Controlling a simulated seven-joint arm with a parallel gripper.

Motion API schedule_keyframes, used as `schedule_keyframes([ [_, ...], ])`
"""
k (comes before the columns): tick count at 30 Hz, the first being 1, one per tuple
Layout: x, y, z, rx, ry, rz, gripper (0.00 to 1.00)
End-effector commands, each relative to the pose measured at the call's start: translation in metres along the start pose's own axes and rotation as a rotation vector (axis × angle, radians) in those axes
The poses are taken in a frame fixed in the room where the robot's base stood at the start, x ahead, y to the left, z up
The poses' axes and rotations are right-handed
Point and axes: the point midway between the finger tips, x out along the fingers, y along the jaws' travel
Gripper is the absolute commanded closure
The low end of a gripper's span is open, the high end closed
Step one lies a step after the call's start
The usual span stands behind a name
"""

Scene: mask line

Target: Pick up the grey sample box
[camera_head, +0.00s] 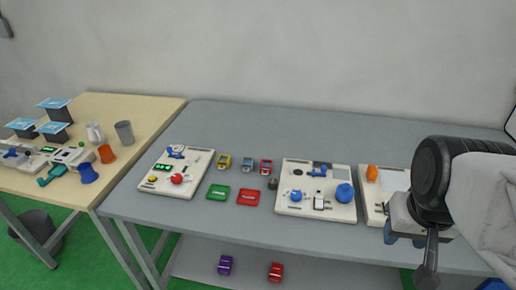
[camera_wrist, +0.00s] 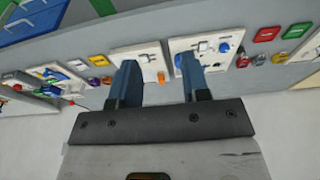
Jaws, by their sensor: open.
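I cannot tell for sure which item is the grey sample box. A small dark grey piece (camera_head: 273,183) stands on the grey table just left of the middle white board. A small blue-and-grey box (camera_head: 247,163) stands between a yellow box (camera_head: 224,161) and a red box (camera_head: 266,166). My gripper (camera_head: 404,238) is at the right, over the right board, far from these items. In the wrist view my gripper (camera_wrist: 157,65) is open, with nothing between its two blue fingers.
White boards with parts stand left (camera_head: 158,186), middle (camera_head: 290,207) and right (camera_head: 374,212) on the grey table (camera_head: 230,115). Green (camera_head: 218,192) and red (camera_head: 248,197) trays lie between two boards. A wooden table (camera_head: 110,108) with cups adjoins at left. The table's back strip is clear.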

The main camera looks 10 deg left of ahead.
Motion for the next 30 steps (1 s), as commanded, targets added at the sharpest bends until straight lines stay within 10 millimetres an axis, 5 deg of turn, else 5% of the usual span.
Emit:
schedule_keyframes([
  [6, 0.0, 0.0, 0.0, 0.0, 0.0, 0.0, 0.56],
  [17, 0.0, 0.0, 0.0, 0.0, 0.0, 0.0, 0.01],
  [30, 0.0, -0.004, -0.011, -0.031, -0.003, -0.009, 0.0],
])
